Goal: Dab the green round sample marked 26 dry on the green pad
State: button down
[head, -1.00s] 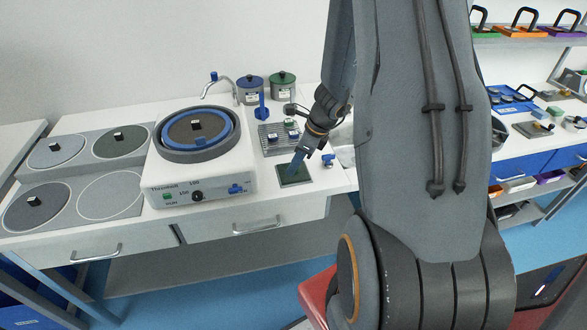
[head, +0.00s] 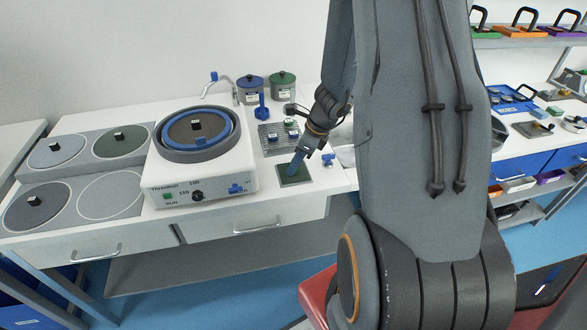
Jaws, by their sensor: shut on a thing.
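The green pad (head: 300,179) lies flat near the front edge of the white worktop, right of the polishing machine. I cannot read a 26 or confirm the green round sample. I cannot tell whether the held piece touches the pad.
The polishing machine (head: 205,175) stands close to the left of the pad. A grey rack (head: 268,149) with small samples (head: 290,122) is behind it, near a blue bottle (head: 261,108). Two lidded jars, blue (head: 250,88) and green (head: 282,88), stand at the back. A small blue item (head: 328,159) lies right.

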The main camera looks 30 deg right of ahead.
jog(key=shift+r+p, duration=3.5)
